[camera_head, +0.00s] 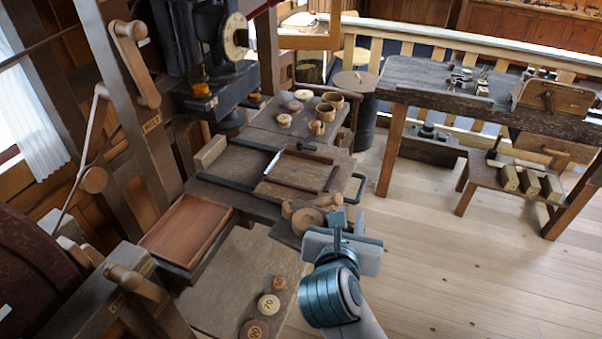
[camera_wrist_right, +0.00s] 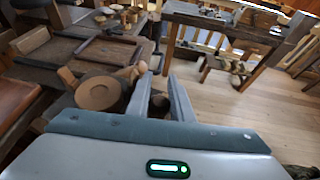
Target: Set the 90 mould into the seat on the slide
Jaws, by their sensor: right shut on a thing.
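My right gripper (camera_head: 338,220) is beside the near right corner of the bench. In the right wrist view its two fingers (camera_wrist_right: 160,88) are closed on a brown wooden piece (camera_wrist_right: 160,104), mostly hidden; no number shows on it. Numbered wooden moulds lie at the front: a small one (camera_head: 279,283), one marked 70 (camera_head: 268,305) and another (camera_head: 256,330). No 90 is readable. My left gripper is not in view.
A framed wooden board (camera_head: 290,178) and a reddish tray (camera_head: 187,230) are on the bench behind and left. Small wooden cups (camera_head: 331,101) stand farther back. A dark press (camera_head: 205,60) rises at the left. Open floor (camera_head: 450,240) lies right.

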